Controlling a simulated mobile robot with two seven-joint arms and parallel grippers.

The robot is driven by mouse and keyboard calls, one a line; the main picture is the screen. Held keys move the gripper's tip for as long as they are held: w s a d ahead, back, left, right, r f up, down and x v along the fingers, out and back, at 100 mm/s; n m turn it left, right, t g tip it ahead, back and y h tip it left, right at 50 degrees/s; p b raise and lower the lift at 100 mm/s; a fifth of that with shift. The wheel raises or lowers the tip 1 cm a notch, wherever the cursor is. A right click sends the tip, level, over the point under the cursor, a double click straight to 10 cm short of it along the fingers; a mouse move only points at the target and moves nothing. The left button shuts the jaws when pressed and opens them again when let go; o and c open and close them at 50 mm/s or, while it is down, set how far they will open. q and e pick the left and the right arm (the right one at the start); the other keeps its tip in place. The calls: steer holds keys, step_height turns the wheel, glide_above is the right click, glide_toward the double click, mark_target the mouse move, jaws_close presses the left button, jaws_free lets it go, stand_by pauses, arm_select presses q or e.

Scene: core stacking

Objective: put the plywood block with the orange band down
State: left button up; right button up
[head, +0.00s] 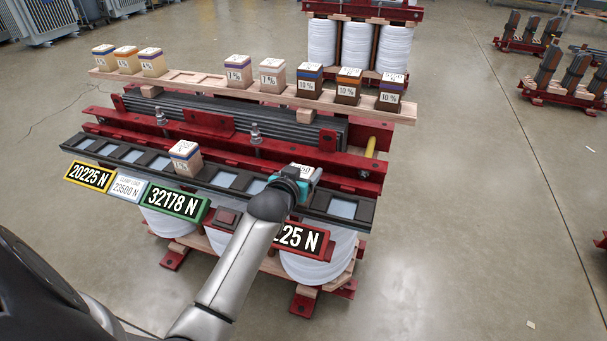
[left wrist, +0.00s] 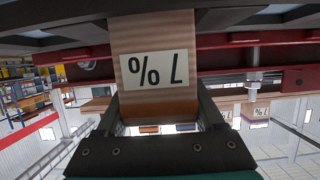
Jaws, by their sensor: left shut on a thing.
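My left gripper (head: 292,184) is over the right part of the dark front rail (head: 240,195). It is shut on a plywood block (head: 304,169), whose white-labelled top shows beside the jaws in the head view. In the left wrist view the block (left wrist: 155,42) is between both fingers, with its "%" label towards the camera. Its far end meets or nearly meets a dark surface there; I cannot tell whether it touches. My right gripper is not in view.
Another pale block (head: 185,158) stands on the front rail, among several pale blue pockets. Load signs, including a green one (head: 174,201) and a red one (head: 298,238), hang in front. Several plywood and brown blocks stand on the rear wooden rack (head: 205,79).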

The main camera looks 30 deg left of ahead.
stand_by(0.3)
arm_select(q)
steer(key=o, duration=1.6)
steer(key=shift+f, duration=0.15)
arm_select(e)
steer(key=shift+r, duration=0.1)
arm_select(q)
steer(key=shift+r, duration=0.25)
steer(key=shift+p+v, duration=2.65)
steer(key=shift+v, duration=3.35)
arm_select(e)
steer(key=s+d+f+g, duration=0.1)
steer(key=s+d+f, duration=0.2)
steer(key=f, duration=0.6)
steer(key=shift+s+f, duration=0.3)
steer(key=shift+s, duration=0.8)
